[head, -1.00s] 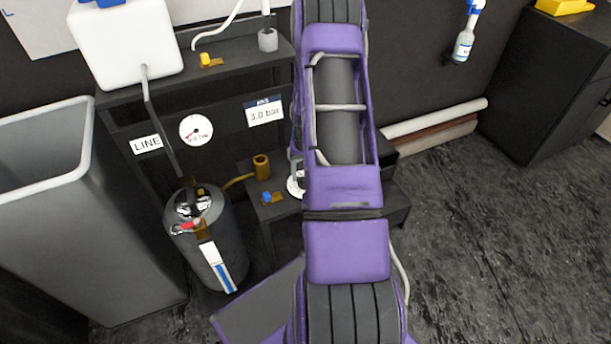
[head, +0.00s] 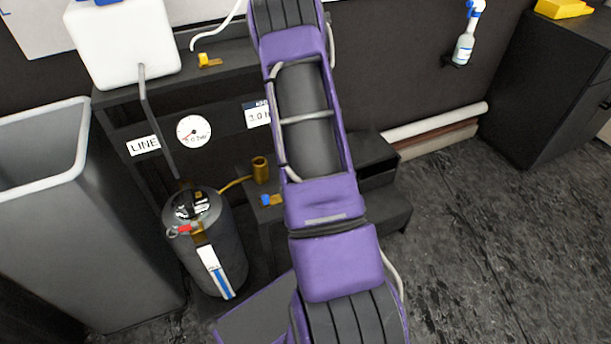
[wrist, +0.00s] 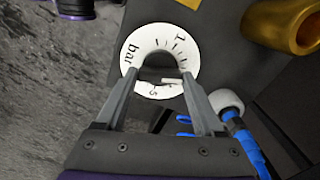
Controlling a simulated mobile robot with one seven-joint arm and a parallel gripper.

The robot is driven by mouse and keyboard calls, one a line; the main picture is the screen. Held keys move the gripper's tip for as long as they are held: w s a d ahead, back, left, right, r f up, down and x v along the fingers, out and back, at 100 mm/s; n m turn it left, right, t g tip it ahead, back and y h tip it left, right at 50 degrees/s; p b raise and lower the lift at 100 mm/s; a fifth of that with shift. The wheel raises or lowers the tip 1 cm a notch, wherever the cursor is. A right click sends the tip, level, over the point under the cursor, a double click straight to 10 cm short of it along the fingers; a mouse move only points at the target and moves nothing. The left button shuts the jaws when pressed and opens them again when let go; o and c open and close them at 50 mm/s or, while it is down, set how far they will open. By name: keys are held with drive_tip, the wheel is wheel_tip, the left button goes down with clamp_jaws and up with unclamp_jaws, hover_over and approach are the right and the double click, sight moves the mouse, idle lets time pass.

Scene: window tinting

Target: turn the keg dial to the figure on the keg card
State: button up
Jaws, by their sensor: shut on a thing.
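In the wrist view the white keg dial (wrist: 186,58) has black ticks, a "1", a "5" and "bar". A short pale pointer mark shows near its lower edge. My gripper (wrist: 160,76) has its fingers on either side of the dial's middle and is shut on it. In the head view my purple arm hides the dial and gripper. The keg card (head: 257,117) is partly covered by my arm; its first digit is too small to read surely, followed by ".0". The round gauge (head: 194,132) has a red needle pointing lower left. The dark keg (head: 228,245) stands on the floor.
A brass cup (head: 260,170) and a blue tap (head: 267,199) are on the lower step; the brass also shows in the wrist view (wrist: 285,22). A blue hose (wrist: 245,140) lies close right of my fingers. A grey bin (head: 60,240) stands left. Floor at right is clear.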

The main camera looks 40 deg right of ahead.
drive_tip(key=shift+m, duration=1.7)
drive_tip(key=o, duration=1.4)
wheel_tip(320, 180, up, 18)
drive_tip(key=p, duration=0.3)
drive_tip(key=shift+f, duration=0.25)
